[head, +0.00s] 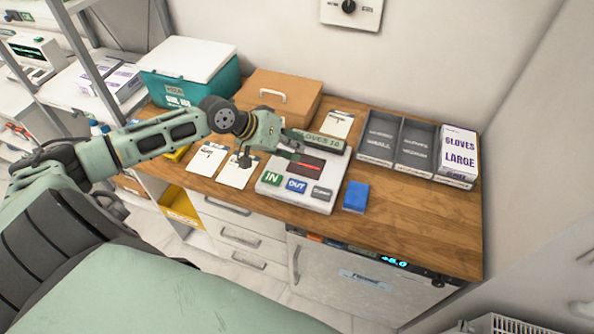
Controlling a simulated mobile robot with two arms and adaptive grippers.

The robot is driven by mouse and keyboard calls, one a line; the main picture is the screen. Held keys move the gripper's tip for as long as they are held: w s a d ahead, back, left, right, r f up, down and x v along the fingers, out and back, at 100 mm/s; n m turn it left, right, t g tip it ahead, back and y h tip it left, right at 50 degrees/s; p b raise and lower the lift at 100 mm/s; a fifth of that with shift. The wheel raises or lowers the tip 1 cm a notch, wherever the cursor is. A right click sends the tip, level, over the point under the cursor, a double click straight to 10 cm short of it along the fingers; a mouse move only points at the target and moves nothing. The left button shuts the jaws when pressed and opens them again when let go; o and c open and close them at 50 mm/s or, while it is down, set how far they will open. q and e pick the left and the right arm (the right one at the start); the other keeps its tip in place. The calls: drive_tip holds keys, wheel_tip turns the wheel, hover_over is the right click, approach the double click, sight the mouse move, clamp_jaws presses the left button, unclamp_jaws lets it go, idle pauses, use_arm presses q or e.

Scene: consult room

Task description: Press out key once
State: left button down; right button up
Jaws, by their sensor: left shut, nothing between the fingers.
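A white keypad unit (333,186) lies on the wooden counter. Its front row has a green IN key (272,179), a blue OUT key (297,185) and a dark grey key (320,194) whose label I cannot read. A dark display with red marks (308,168) sits behind the keys, and a grey-green panel reading GLOVES 10 (325,145) stands at the back. My left gripper (294,154) is shut and empty, over the back left part of the unit, behind the OUT key and apart from it. My right gripper is not in view.
A blue block (356,197) lies right of the unit. White cards (207,158) lie to its left. A brown case (283,90) and teal cooler (190,88) stand behind. Grey trays (381,140) and a GLOVES LARGE box (459,150) stand right. The counter's front right is clear.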

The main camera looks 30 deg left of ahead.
use_arm(q)
drive_tip(key=shift+f, duration=0.15)
drive_tip(key=b, duration=0.6)
hover_over(295, 180)
wheel_tip(295, 180, down, 6)
drive_tip(key=shift+w+f, duration=0.1)
drive_tip(key=shift+w, duration=0.05)
wheel_tip(295, 180, down, 2)
drive_tip(key=shift+f+b, duration=0.1)
drive_tip(key=shift+b, duration=0.65)
drive_tip(key=shift+f, duration=0.1)
idle(0.4)
drive_tip(key=shift+f, duration=0.4)
drive_tip(key=shift+f, duration=0.55)
idle(0.5)
idle(0.3)
drive_tip(key=shift+r+p, duration=0.8)
drive_tip(key=shift+r, duration=0.2)
